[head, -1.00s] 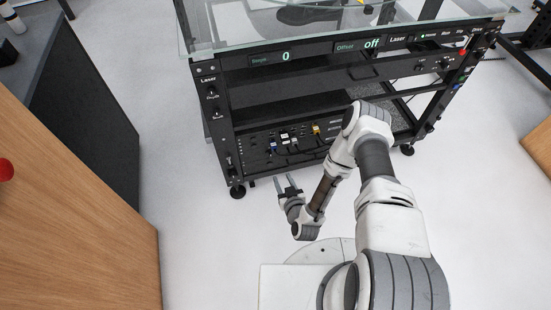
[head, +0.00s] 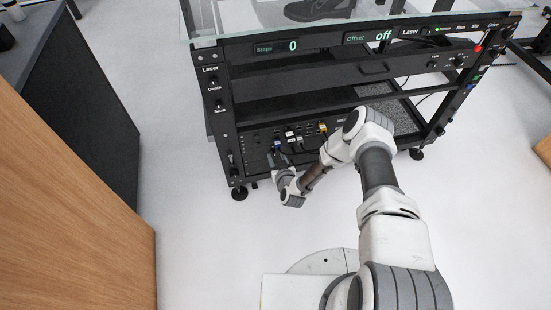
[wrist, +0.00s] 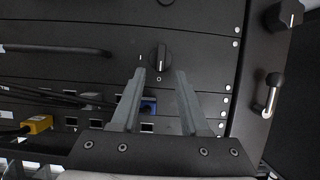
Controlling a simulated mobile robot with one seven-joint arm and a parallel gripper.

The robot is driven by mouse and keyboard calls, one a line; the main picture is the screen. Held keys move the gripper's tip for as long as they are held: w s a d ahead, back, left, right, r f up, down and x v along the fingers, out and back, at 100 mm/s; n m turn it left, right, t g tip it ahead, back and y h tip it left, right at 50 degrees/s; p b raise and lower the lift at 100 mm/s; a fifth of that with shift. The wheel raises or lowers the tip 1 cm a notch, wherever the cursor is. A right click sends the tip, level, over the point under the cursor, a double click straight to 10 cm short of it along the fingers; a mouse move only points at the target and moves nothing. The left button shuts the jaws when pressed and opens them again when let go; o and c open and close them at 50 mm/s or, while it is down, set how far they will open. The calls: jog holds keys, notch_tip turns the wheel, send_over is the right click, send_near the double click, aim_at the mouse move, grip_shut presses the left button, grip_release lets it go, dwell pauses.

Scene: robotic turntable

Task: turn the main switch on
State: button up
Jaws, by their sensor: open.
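A dark rotary switch (wrist: 160,57) sits on the black front panel in the wrist view, with an "I" mark at its left and an "O" mark below it. Its handle looks roughly vertical, in line with the "O". My gripper (wrist: 159,73) is open and empty, its two grey fingers pointing at the panel. The fingertips appear to either side of the switch's lower end; I cannot tell whether they touch it. In the head view my gripper (head: 280,170) is low at the rack's front left, its fingers hard to make out.
A black knob (wrist: 284,16) and a silver-and-black lever (wrist: 269,94) are on the right post. Blue (wrist: 148,106) and yellow (wrist: 38,124) plugs sit in sockets below. The rack (head: 233,160) has a glass top; a wooden cabinet (head: 70,200) stands left. The floor between is clear.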

jog(key=shift+x, duration=0.85)
grip_shut()
